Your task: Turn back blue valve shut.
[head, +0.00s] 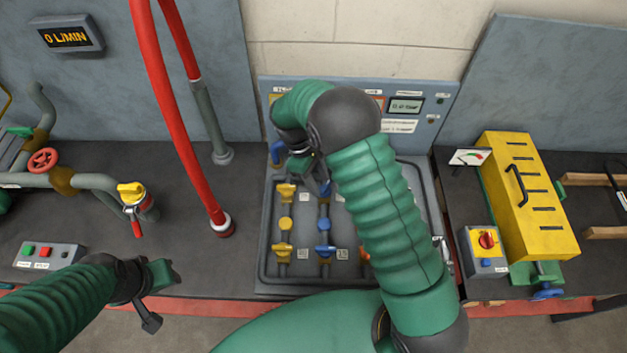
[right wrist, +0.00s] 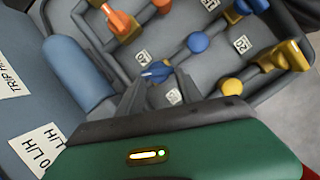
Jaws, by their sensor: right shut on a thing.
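The back blue valve (right wrist: 155,72) is at the back of the middle pipe column of the grey panel (head: 264,262). In the right wrist view its blue handle sits between my fingertips. My right gripper (head: 318,178) reaches down over it and is shut on the handle. In the head view my arm and hand cover most of this valve, and its exact angle is hard to tell. A front blue valve (head: 324,251) and a blue round fitting (head: 324,224) are nearer in the same column. My left gripper (head: 166,298) hangs apart from the panel at lower left; its opening is unclear.
Yellow valves (head: 285,192) stand just left of the blue column. An orange valve (right wrist: 122,22) is on its other side. Red hoses (head: 165,110) rise left of the panel. A yellow box (head: 527,195) and a switch box (head: 484,248) stand at right.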

